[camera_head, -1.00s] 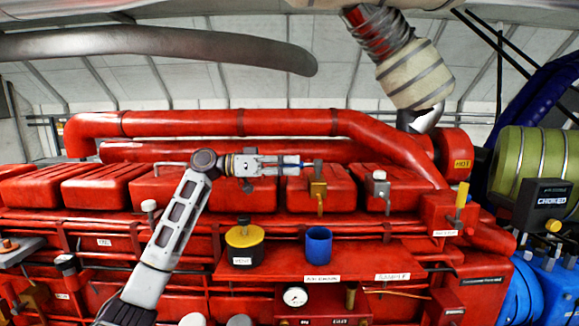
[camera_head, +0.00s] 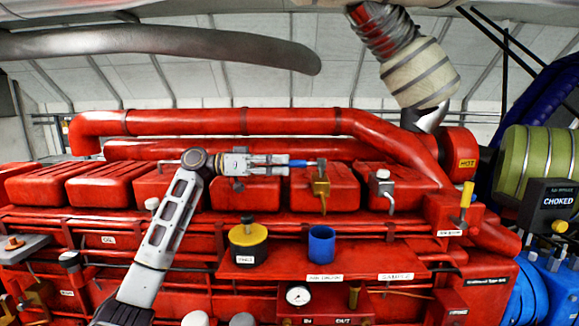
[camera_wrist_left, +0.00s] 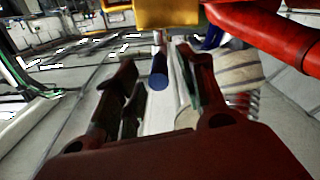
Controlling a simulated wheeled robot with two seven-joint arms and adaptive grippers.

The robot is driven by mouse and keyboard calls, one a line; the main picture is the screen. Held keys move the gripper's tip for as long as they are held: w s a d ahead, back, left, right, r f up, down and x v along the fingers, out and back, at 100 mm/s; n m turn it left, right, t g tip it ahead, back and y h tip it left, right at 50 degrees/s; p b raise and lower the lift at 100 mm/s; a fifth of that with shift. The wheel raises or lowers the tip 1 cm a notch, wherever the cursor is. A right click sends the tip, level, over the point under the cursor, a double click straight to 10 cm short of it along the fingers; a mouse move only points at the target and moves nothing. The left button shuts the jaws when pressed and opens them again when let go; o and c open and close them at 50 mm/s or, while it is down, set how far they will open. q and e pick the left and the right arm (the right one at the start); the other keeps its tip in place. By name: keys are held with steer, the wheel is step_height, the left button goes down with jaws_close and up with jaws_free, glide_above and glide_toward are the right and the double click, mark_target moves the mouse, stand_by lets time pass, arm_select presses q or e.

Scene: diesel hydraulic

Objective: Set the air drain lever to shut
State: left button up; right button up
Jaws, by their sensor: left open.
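The air drain lever (camera_head: 298,163) has a blue handle pointing left, roughly level, from the top of a brass valve (camera_head: 321,187) above the "AIR DRAIN" label. In the left wrist view the blue handle end (camera_wrist_left: 158,76) shows ahead, with the brass valve body (camera_wrist_left: 168,14) at the top. My left gripper (camera_head: 284,161) is open, just left of the handle and in line with it. In the wrist view the handle end appears between the spread fingers; I cannot tell whether they touch it. My right gripper is out of view.
A blue cup (camera_head: 321,244) and a yellow-topped black container (camera_head: 248,240) stand on the red shelf below. A second, silver valve (camera_head: 382,187) is to the right. Red engine covers (camera_head: 98,183) lie behind, with a red pipe (camera_head: 225,122) above.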

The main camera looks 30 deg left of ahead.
arm_select(q)
steer(key=v, duration=0.8)
steer(key=shift+a, duration=0.2)
steer(key=shift+s, duration=0.15)
stand_by(0.4)
